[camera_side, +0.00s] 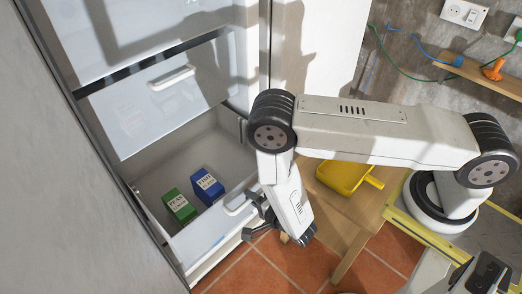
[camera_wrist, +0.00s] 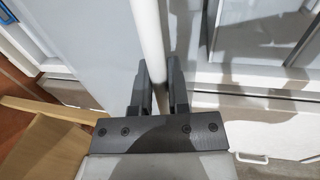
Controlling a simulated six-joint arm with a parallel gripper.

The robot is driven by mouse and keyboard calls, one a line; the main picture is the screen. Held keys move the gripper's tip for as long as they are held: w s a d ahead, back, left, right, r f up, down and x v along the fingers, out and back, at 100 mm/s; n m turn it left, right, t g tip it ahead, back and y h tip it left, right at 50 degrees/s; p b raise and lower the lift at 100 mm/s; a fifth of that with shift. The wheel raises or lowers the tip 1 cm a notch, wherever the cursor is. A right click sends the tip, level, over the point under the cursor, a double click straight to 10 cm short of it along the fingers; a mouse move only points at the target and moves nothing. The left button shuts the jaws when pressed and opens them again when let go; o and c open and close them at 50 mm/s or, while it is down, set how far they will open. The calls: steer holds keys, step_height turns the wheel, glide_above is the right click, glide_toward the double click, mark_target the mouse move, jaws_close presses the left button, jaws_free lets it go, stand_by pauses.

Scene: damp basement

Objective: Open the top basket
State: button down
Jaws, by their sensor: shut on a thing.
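A tall white fridge-freezer stands at the left in the side view. Its lowest clearly visible basket (camera_side: 205,243) is pulled out, with its inside showing. A closed basket front (camera_side: 135,112) with a white handle (camera_side: 172,78) is above it, and another plain panel (camera_side: 125,35) is higher up. My gripper (camera_side: 262,216) is at the front of the pulled-out basket, by its handle (camera_side: 238,207). In the wrist view, my gripper (camera_wrist: 157,95) has its fingers closed around a pale bar, seemingly this handle. The grip itself is small in the side view.
A green box (camera_side: 179,206) and a blue box (camera_side: 207,186) stand inside the open basket. Red floor tiles (camera_side: 265,268) are clear in front.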

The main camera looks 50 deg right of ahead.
steer(key=shift+f+v, duration=0.25)
steer(key=shift+v, duration=0.85)
steer(key=shift+f+v, duration=0.2)
steer(key=shift+v, duration=0.9)
steer(key=shift+s, duration=0.1)
steer(key=c, duration=0.6)
jaws_free()
steer(key=shift+s, duration=0.1)
steer(key=shift+v, duration=3.85)
